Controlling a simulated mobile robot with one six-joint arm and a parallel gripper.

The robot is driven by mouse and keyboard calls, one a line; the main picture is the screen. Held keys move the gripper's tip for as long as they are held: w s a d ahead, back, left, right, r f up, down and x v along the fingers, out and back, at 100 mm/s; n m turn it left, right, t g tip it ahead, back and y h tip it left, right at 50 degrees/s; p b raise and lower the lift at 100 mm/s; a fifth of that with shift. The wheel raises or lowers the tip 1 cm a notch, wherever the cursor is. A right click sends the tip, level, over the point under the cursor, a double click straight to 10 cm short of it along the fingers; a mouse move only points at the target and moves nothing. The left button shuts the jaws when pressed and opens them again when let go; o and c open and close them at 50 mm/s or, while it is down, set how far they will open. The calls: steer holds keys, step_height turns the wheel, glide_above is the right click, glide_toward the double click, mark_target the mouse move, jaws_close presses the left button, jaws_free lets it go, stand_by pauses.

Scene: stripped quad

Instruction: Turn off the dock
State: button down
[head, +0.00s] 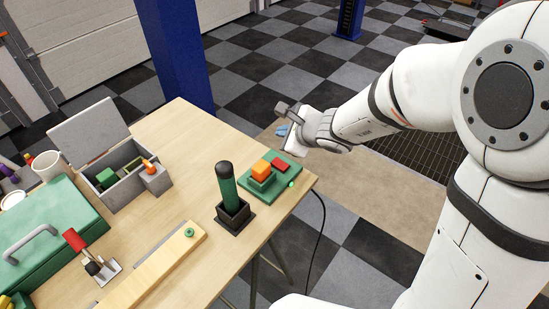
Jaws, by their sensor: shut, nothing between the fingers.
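No label marks the dock, so I cannot tell for certain which thing it is. A green plate (283,194) at the right corner of the table carries an orange block (261,168) on a stepped green base, a red block or rocker (280,165) and a small bright green dot at its front right edge. Left of it, a dark green cylinder with a black top (227,185) stands upright in a square black holder (234,212). My gripper (284,128) is shut and empty, beyond the table's right edge, above and behind the green plate, apart from it.
A red-handled lever (76,241) stands front left beside a green case (50,235). A grey open-lidded box (117,177) has an orange-topped piece at its right side. A yellow-tan board (155,265) lies in front. A blue post (175,50) rises behind the table.

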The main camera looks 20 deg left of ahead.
steer(key=shift+f, duration=0.1)
steer(key=b, duration=0.7)
glide_above(279, 164)
step_height(279, 164, down, 8)
steer(key=shift+w+d+r, duration=0.1)
steer(key=shift+w+d, duration=0.05)
steer(key=shift+f+b, duration=0.4)
steer(key=shift+b, duration=0.05)
steer(key=shift+f, duration=0.15)
stand_by(1.1)
steer(key=shift+f+b, duration=0.25)
steer(key=shift+b, duration=0.5)
steer(key=shift+f+b, duration=0.3)
steer(key=shift+b, duration=0.1)
steer(key=shift+r, duration=0.1)
stand_by(0.5)
steer(key=shift+r+p, duration=0.5)
steer(key=shift+r, duration=0.2)
steer(key=shift+r, duration=0.1)
